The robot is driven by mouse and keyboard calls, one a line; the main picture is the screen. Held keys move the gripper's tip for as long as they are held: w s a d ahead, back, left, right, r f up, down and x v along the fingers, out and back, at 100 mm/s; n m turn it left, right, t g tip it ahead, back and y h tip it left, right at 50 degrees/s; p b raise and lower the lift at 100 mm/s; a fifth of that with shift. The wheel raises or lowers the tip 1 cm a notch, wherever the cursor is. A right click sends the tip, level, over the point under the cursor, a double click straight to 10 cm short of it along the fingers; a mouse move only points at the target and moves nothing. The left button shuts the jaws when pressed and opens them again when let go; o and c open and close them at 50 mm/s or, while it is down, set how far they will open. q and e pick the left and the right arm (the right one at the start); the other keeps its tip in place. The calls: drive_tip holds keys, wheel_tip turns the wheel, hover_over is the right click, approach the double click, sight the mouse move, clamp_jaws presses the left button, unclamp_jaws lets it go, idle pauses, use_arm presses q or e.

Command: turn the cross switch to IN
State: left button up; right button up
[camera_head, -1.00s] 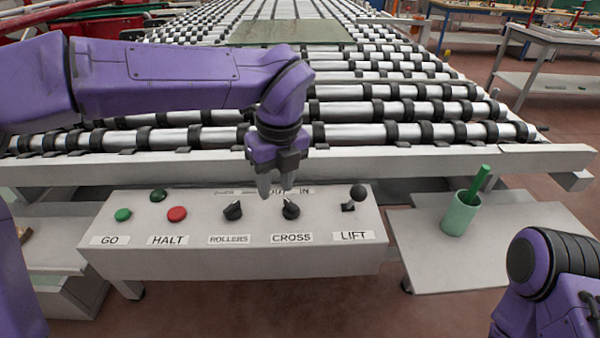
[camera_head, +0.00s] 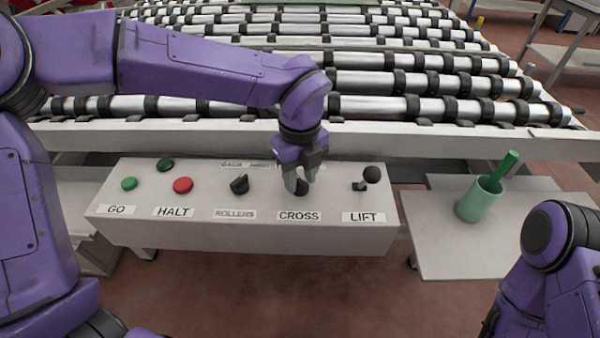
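The cross switch (camera_head: 302,189) is a black rotary knob above the CROSS label (camera_head: 299,216) on the grey control box (camera_head: 250,236). My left gripper (camera_head: 301,180) points down at it, with its two grey fingers apart. The fingertips are at the knob and partly cover it; I cannot tell whether they touch it. The knob's pointer direction and the position words above it, IN included, are hidden by the gripper. My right arm shows at the lower right, but its gripper is out of view.
The rollers switch (camera_head: 239,184) is left of the cross switch, the lift lever (camera_head: 371,176) right. The red button (camera_head: 183,185) and green button (camera_head: 129,184) lie further left. A roller conveyor (camera_head: 400,82) stands behind. A green cup (camera_head: 480,198) stands on the right-hand table (camera_head: 440,240).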

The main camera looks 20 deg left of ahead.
use_arm(q)
drive_tip(key=shift+w, duration=0.1)
clamp_jaws()
drive_tip(key=m+p, duration=0.4)
drive_tip(key=shift+r+m, duration=0.2)
drive_tip(key=shift+m, duration=0.2)
drive_tip(key=m+p, duration=0.4)
drive_tip(key=shift+r+m, duration=0.1)
drive_tip(key=shift+m, duration=0.2)
drive_tip(key=m+p, duration=0.2)
drive_tip(key=p, duration=0.1)
drive_tip(key=shift+m, duration=0.4)
drive_tip(key=shift+f+m+p, duration=0.2)
drive_tip(key=shift+m+p, duration=0.6)
drive_tip(key=shift+m, duration=0.1)
